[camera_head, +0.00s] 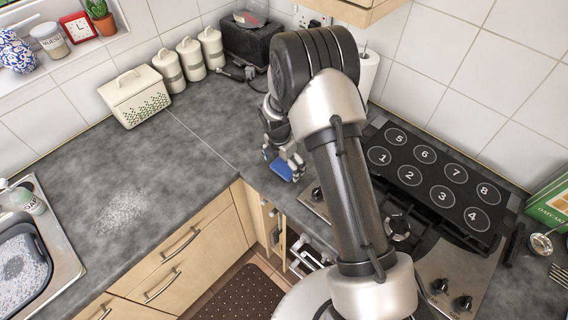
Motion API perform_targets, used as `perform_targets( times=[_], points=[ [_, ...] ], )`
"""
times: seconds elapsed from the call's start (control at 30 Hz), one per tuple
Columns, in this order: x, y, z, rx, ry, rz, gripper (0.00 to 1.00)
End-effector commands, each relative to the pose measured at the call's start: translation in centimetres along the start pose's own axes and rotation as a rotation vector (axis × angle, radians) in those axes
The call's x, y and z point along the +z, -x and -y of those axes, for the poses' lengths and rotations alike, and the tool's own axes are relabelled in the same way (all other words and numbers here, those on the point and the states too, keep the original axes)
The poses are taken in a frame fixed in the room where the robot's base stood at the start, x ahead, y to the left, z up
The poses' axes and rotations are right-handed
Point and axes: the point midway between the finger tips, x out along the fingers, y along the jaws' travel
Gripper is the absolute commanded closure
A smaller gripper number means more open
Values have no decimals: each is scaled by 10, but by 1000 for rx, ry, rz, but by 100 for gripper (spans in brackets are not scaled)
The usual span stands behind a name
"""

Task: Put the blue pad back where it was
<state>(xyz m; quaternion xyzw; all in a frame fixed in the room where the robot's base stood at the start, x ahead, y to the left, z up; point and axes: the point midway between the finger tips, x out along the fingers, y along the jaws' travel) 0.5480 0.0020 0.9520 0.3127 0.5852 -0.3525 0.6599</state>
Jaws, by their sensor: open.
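The blue pad (283,171) is a small flat blue piece on the grey worktop, near its inner corner edge and left of the hob. My gripper (284,158) is right at the pad, its fingers reaching down over and beside it. The jaws are open. The fingers cover part of the pad, and I cannot tell whether they touch it.
A numbered black board (437,180) lies over the hob on the right. A cream bread bin (135,97), white canisters (190,60) and a black toaster (250,40) stand along the wall. The sink (60,250) holds a soapy grey tub (22,268). The left worktop (150,165) is mostly clear, with a pale foamy patch (120,207).

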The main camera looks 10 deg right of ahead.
Motion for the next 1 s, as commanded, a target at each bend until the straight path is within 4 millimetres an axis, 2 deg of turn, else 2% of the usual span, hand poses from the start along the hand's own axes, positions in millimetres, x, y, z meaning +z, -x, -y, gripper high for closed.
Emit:
perform_targets(
  times=[0.43, 0.77, 0.87, 1.0],
  points=[
    [1, 90, -1, 5, 1, 3, 6],
    [0, 129, 2, 8, -33, 3, 6],
    [2, 159, 9, 28, -145, 9, 6],
    [-2, 222, 34, 77, -430, 12, 6]
  ],
)
